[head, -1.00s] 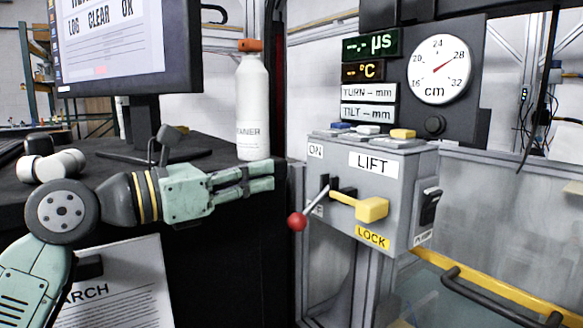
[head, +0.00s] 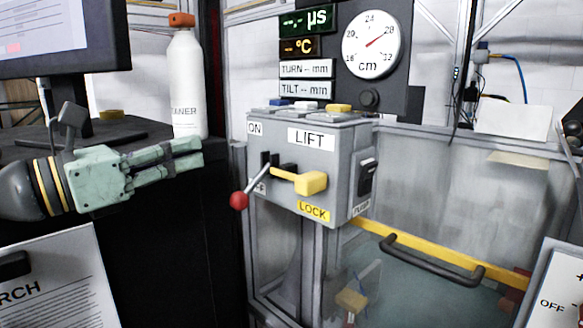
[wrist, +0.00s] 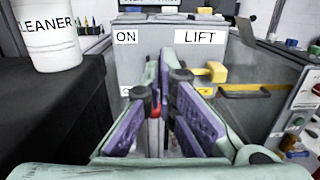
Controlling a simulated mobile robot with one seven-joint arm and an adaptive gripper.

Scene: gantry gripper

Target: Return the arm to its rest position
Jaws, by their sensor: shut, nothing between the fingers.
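My gripper (head: 197,158) is pale green and points right, level with the black desk's edge, left of the lift control box. In the head view its fingers lie close together with nothing between them. The grey box marked LIFT (head: 348,162) has a lever with a red ball (head: 239,200) at its left, angled down and left, and a yellow lock handle (head: 311,183). In the wrist view the purple finger pads (wrist: 125,130) face the box (wrist: 195,45), and part of its front is hidden behind them.
A white cleaner bottle (head: 186,90) with an orange cap stands on the desk just behind my gripper. A monitor (head: 60,35) is at the left. A tank with a yellow rail (head: 420,255) and black handle lies right of the box. A dial (head: 371,45) is above.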

